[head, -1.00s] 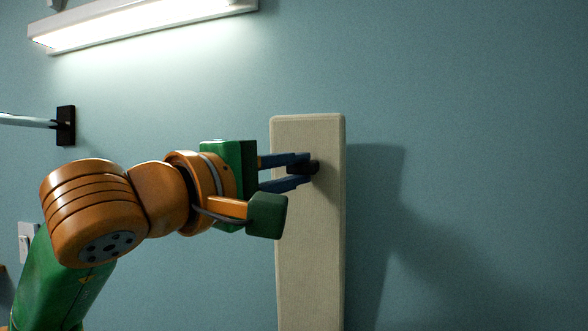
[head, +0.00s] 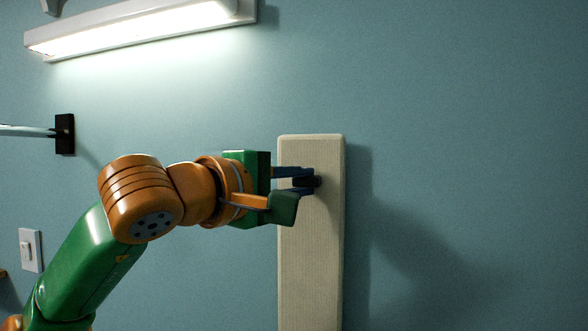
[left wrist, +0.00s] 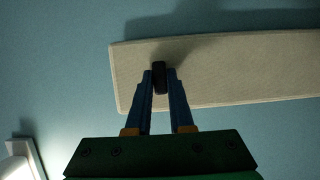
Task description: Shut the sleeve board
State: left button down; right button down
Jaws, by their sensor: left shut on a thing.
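The sleeve board (head: 312,250) is a long, narrow, cream padded board standing upright along the blue wall in the head view. It also lies across the upper part of the left wrist view (left wrist: 240,68). A small dark knob (left wrist: 160,76) sticks out near its top end. My left gripper (head: 307,180) comes in from the left with its blue fingers on either side of the knob, shut on it. In the left wrist view the fingertips (left wrist: 160,80) flank the knob. The board's lower end is out of view. My right gripper is not in view.
A lit tube lamp (head: 140,28) is fixed high on the wall at the upper left. A rail with a black wall mount (head: 65,134) and a white switch (head: 31,250) are at the left. The wall right of the board is bare.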

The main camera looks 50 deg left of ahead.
pick_arm(q)
jog(key=c, duration=1)
grip_release()
jog(key=shift+r, duration=0.2)
jog(key=shift+o, duration=1)
jog(key=shift+w+a, duration=0.1)
jog(key=shift+w, duration=0.05)
jog(key=shift+w+a+f, duration=0.1)
jog(key=shift+w+f, duration=0.05)
jog(key=b+v, duration=0.2)
jog(key=v, duration=0.5)
jog(key=shift+b, duration=0.4)
